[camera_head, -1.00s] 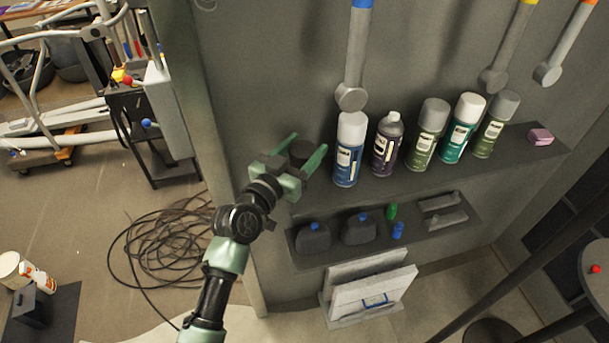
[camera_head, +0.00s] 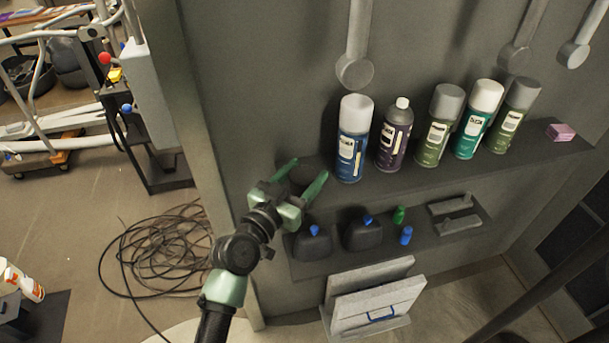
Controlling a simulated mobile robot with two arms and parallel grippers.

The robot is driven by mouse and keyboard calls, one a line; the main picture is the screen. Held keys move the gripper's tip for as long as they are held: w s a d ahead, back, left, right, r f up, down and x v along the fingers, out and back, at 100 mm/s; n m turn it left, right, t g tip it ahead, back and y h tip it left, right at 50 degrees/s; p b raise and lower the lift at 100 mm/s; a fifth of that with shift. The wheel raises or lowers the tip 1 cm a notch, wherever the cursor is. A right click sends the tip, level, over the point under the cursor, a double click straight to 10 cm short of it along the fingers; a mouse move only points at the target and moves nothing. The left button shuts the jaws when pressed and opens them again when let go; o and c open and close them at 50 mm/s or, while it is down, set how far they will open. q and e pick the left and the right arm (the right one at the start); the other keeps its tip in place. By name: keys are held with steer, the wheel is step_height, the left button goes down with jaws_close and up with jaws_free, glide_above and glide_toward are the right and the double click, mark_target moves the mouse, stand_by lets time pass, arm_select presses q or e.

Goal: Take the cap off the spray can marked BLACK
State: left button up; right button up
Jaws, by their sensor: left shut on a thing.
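My left gripper (camera_head: 302,180) is shut on a dark round cap (camera_head: 303,174), at the left end of the upper shelf; I cannot tell whether the cap touches the shelf. A dark purple spray can (camera_head: 394,138) stands upright on that shelf, uncapped, with its small white nozzle showing. To its left stands a blue can with a white cap (camera_head: 352,140). To its right stand a green can with a grey cap (camera_head: 438,126), a teal can with a white cap (camera_head: 478,120) and another green can (camera_head: 514,116). The label words are too small to read. My right gripper is not in view.
The upper shelf (camera_head: 450,178) holds a pink block (camera_head: 561,132) at its right. A lower shelf (camera_head: 300,268) holds dark bottles with blue caps (camera_head: 313,242) and small green and blue bottles. Round-ended grey bars (camera_head: 354,70) hang above the cans. Cable (camera_head: 155,255) lies coiled on the floor.

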arm_select(q)
steer(key=shift+s+f, duration=0.1)
steer(key=o, duration=1.2)
steer(key=shift+a, duration=0.1)
steer(key=o, duration=0.4)
steer(key=shift+c, duration=0.2)
steer(key=shift+r, duration=0.2)
steer(key=shift+s+a+f, duration=0.1)
steer(key=shift+s, duration=0.1)
steer(key=b+v, duration=0.3)
steer(key=v, duration=0.8)
steer(key=shift+s, duration=0.25)
